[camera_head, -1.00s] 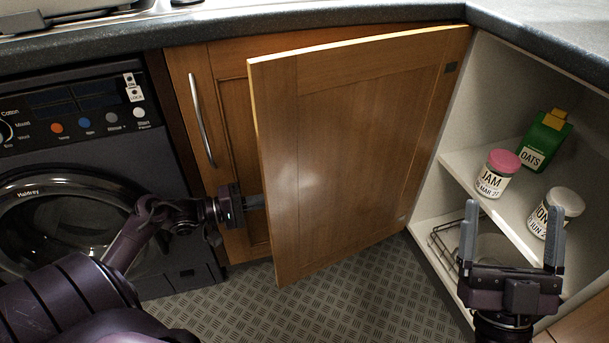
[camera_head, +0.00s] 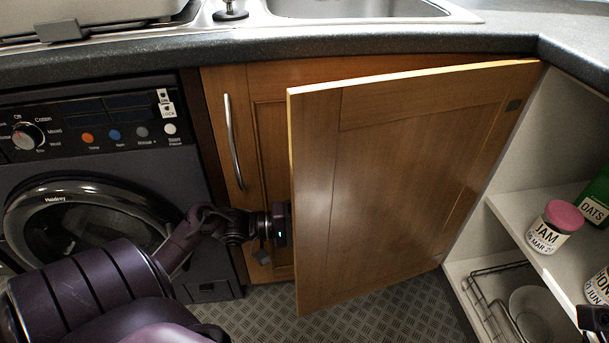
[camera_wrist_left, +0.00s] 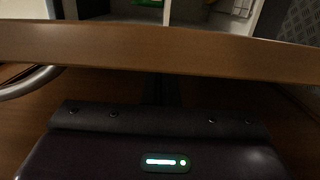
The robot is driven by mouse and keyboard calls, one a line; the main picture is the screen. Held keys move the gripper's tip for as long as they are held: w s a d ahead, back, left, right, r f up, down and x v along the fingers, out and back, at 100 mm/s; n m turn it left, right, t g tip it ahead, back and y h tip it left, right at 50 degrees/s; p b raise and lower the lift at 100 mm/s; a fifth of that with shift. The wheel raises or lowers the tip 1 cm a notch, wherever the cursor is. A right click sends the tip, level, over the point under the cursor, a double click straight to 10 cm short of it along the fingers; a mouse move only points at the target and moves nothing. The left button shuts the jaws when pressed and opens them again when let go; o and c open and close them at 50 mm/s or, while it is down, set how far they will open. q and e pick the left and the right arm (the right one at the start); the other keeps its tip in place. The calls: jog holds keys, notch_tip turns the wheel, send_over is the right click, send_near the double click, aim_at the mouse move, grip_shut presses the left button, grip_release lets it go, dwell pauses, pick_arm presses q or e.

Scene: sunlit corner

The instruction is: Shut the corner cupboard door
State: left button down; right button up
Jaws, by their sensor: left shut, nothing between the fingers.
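The corner cupboard door (camera_head: 400,185) is a wooden panel standing open, hinged at its right side near the shelves. Its free left edge points toward the washing machine side. The door edge (camera_wrist_left: 170,50) crosses the left wrist view. My left gripper (camera_head: 288,225) is at the door's free edge, on the side facing the drawn-handled cupboard, with its fingertips hidden behind the door. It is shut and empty. I cannot tell whether it touches the door. My right gripper (camera_head: 594,320) shows only as a dark piece at the lower right corner, so its fingers are out of view.
The open corner cupboard holds a jam jar (camera_head: 555,227), a green oats pack (camera_head: 597,200), another jar (camera_head: 599,287) and a wire rack (camera_head: 490,295). A cupboard handle (camera_head: 233,142) stands behind the door's left edge. A washing machine (camera_head: 95,190) stands at left.

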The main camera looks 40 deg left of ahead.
aim_at(337, 222)
pick_arm(q)
jog(key=b+x, duration=0.1)
jog(key=x, duration=0.2)
jog(key=shift+w+d, duration=0.3)
jog(key=shift+d, duration=0.15)
